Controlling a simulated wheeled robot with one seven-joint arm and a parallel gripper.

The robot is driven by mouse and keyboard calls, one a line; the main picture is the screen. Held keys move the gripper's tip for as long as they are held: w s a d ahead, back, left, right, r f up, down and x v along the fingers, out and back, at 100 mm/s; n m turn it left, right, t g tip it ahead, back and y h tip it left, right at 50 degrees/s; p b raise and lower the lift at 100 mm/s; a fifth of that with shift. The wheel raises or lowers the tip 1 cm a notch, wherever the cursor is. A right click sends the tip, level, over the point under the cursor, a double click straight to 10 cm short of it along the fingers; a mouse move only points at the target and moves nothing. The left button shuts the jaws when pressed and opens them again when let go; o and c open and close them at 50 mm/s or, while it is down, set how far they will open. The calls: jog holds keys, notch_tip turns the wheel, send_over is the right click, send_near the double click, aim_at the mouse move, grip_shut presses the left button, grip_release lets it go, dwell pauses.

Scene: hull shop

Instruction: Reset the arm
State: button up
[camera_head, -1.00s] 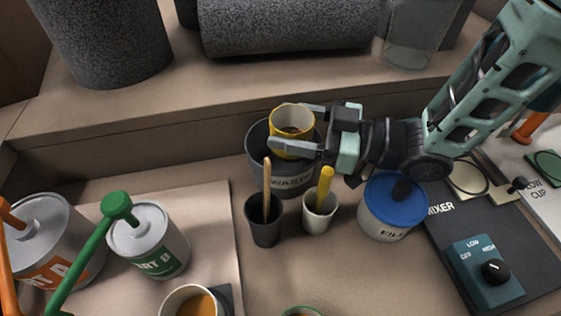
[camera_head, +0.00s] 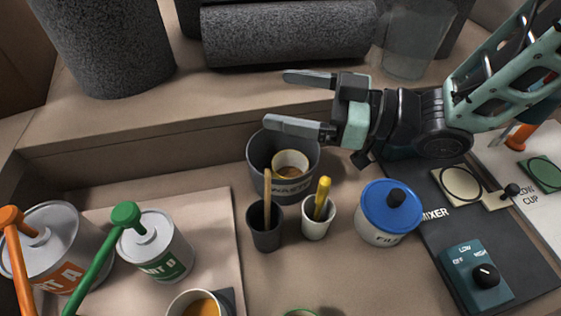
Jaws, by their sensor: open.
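My gripper (camera_head: 308,104) is open and empty, its two fingers pointing left. It is above and behind the dark grey waste bin (camera_head: 264,158), with the near finger over the bin's back right rim in the picture. A small cup (camera_head: 291,161) with a yellowish-brown inside lies inside the bin. My arm reaches in from the upper right.
In front of the bin stand a black cup (camera_head: 264,232) with a wooden stick and a white cup (camera_head: 317,230) with a yellow handle. A blue-lidded filler tub (camera_head: 389,210) and mixer (camera_head: 476,274) are right. Pump cans (camera_head: 160,250) stand left.

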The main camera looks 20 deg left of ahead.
notch_tip(320, 180, up, 2)
jog(key=shift+r, duration=0.15)
jog(key=shift+w, duration=0.1)
dwell(0.4)
jog(key=w+d+f+m+t+h, duration=0.2)
jog(key=d+f+m+t+h, duration=0.15)
jog(key=d+h, duration=0.25)
jog(key=w+d+f+m+t+h, duration=0.2)
jog(key=d+m+t+h, duration=0.2)
jog(key=d+h, duration=0.15)
jog(key=s+d+m+g+h, duration=0.4)
jog(key=s+d+g+h, duration=0.2)
jog(key=s+d, duration=0.8)
notch_tip(320, 180, up, 22)
jog(key=s+a+p, duration=0.1)
jog(key=p, duration=2.2)
jog(key=shift+s+r, duration=0.15)
jog(key=shift+s, duration=0.1)
